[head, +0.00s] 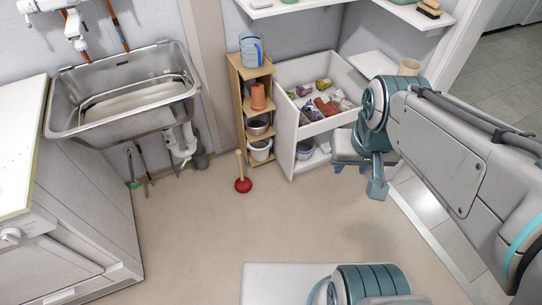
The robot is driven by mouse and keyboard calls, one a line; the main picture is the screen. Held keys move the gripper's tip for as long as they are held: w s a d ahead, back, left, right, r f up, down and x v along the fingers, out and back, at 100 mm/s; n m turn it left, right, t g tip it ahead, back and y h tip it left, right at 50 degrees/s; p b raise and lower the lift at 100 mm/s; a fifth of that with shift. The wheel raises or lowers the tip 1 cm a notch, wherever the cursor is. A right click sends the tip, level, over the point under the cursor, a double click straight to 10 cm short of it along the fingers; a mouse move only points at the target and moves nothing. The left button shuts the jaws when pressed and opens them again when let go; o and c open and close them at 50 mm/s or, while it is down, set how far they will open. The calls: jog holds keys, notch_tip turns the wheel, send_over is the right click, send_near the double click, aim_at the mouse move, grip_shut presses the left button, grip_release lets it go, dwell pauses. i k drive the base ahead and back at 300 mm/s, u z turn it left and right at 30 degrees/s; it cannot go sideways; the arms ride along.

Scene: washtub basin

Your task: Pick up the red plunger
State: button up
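The red plunger (243,185) stands upright on the beige floor, red cup down and wooden handle up, left of a narrow wooden shelf. My gripper (377,190) hangs in the air to the right of the plunger, well apart from it, in front of the white cabinet. Its fingers are small and seen at an angle, so I cannot tell whether they are open or shut. I see nothing clearly held in it.
A metal sink (125,90) with pipes below is at the left, beside a white washer-like unit (70,220). The wooden shelf (235,75) holds pots and a blue jug. A white cabinet (287,135) with an open drawer stands right of it. The floor around the plunger is clear.

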aim_at(243, 185)
jog(key=u, duration=1.25)
jog(key=i, duration=1.45)
jog(key=z, duration=0.85)
jog(key=i, duration=0.25)
jog(key=z, duration=0.15)
